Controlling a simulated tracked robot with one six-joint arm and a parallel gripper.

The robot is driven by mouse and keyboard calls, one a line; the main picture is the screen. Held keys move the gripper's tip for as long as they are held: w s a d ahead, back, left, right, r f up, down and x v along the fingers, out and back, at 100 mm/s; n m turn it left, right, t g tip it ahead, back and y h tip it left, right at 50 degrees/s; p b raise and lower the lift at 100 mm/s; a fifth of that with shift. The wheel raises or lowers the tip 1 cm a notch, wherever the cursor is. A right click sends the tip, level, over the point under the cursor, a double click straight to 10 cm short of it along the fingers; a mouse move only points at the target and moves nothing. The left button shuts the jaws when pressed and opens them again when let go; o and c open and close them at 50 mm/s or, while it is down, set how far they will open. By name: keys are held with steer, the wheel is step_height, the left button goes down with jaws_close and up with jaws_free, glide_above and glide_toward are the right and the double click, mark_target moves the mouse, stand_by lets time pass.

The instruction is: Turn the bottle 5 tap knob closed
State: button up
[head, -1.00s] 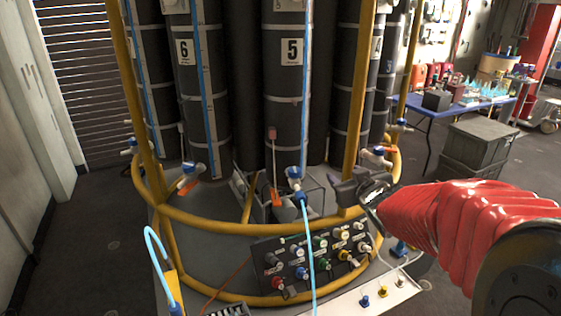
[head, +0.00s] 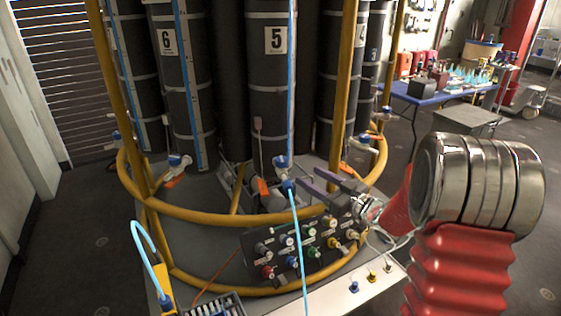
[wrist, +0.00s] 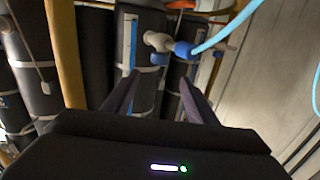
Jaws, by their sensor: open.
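Bottle 5 (head: 272,95) is a tall dark cylinder with a white number label and a blue stripe. Its tap (head: 283,163) is a white and blue fitting low on its front, with a light blue hose (head: 296,240) hanging from it. An orange handle (head: 263,187) shows just left of the tap. My gripper (head: 311,180) is open and empty, its dark fingers just right of the tap. In the wrist view, the white tap body (wrist: 157,41) and blue hose fitting (wrist: 184,50) lie beyond the open fingertips (wrist: 158,80).
A yellow rail (head: 215,213) rings the bottles, with an upright yellow post (head: 344,95) right of bottle 5. A panel of coloured knobs (head: 300,247) sits below my gripper. Bottle 6 (head: 180,90) stands left with its own tap. A blue table (head: 440,99) is far right.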

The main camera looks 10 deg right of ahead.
mark_target(286, 163)
steer(key=x, duration=1.3)
steer(key=shift+w+a, duration=0.25)
steer(key=shift+w, duration=0.1)
steer(key=shift+c, duration=0.3)
steer(key=c, duration=0.9)
steer(key=shift+a, duration=0.3)
steer(key=shift+c, duration=0.5)
steer(key=shift+d, duration=0.2)
